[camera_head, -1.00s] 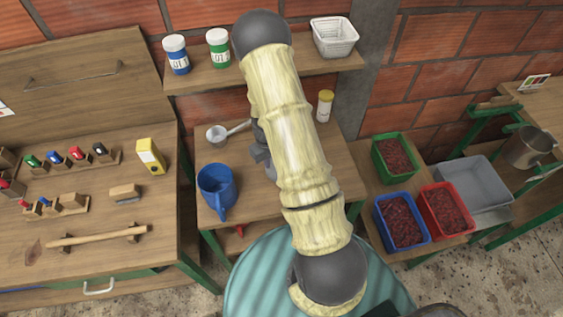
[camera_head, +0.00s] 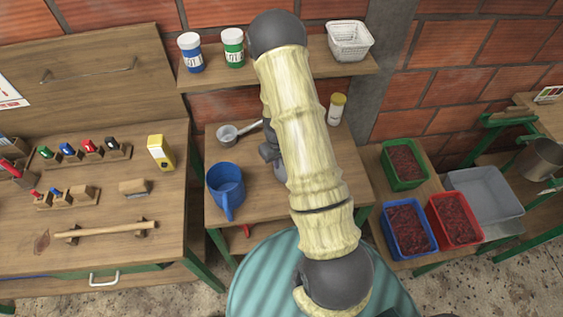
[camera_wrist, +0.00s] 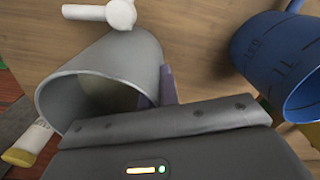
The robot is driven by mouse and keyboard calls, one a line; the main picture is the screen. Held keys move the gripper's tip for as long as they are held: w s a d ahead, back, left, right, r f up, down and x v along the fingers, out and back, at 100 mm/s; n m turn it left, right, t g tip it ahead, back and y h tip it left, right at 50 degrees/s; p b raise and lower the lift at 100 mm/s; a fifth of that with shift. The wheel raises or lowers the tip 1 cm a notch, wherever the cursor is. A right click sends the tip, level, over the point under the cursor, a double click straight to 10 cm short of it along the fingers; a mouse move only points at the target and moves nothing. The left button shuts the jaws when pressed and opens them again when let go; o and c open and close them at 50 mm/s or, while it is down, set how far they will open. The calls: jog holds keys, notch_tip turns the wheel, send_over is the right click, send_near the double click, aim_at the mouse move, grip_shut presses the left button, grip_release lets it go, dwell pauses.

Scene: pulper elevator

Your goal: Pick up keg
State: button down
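A grey open-mouthed cylinder, which may be the keg (camera_wrist: 132,62), is in the wrist view, left of centre and close in front of my gripper. My arm hides most of that spot in the head view. My gripper (camera_head: 268,152) is low over the middle table, partly hidden behind my arm. In the wrist view one grey finger (camera_wrist: 168,84) shows along the cylinder's right side. The second finger is not clearly visible, and I cannot tell whether the finger touches the cylinder.
A blue mug (camera_head: 225,184) stands left of my gripper. A metal scoop (camera_head: 229,133) and a yellow-capped bottle (camera_head: 336,108) are behind. A shelf (camera_head: 300,72) overhangs the table's back. Red-filled bins (camera_head: 408,226) stand right; a workbench (camera_head: 100,205) is left.

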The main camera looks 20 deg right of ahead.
notch_tip(320, 180, up, 10)
jog(key=shift+f+b, duration=0.1)
jog(key=shift+b, duration=0.95)
jog(key=shift+d, duration=0.1)
